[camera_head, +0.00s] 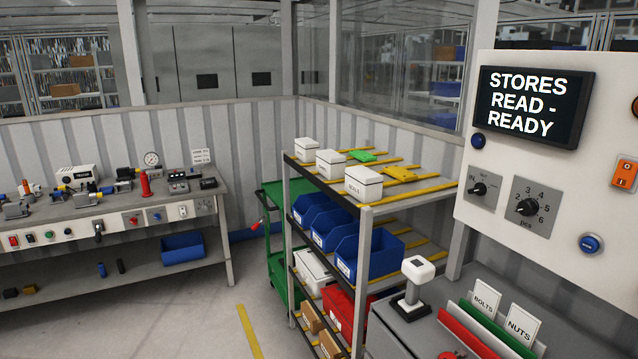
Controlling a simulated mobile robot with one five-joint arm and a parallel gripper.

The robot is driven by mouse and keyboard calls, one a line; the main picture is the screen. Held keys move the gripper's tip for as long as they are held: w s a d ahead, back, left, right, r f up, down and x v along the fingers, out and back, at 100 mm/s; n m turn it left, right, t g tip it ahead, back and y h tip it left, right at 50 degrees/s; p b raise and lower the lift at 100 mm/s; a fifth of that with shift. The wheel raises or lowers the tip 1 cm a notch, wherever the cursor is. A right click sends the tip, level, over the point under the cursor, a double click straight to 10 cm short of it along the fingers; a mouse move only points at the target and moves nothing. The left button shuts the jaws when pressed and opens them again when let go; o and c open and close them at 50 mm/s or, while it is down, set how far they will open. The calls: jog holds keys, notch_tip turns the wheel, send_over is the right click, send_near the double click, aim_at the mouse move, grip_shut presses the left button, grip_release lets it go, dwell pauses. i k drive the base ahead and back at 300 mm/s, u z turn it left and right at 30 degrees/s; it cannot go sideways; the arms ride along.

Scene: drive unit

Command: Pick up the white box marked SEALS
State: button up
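Three small white lidded boxes stand in a row along the left edge of the top shelf of a rack. The nearest white box (363,186) has dark lettering on its front, too small to read surely. The middle white box (330,165) and the far white box (306,151) also have marks that I cannot read. I cannot tell which of them is marked SEALS. My gripper is not in view.
The rack (366,265) holds blue bins (368,250), a red bin (345,305) and cartons below. A panel (560,140) reading "STORES READ - READY" stands at right, above a scanner (414,280) and BOLTS and NUTS cards. A workbench (110,240) is at left.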

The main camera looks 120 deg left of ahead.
aim_at(362, 182)
jog(key=u, duration=4.5)
jog(key=i, duration=1.65)
jog(key=z, duration=0.05)
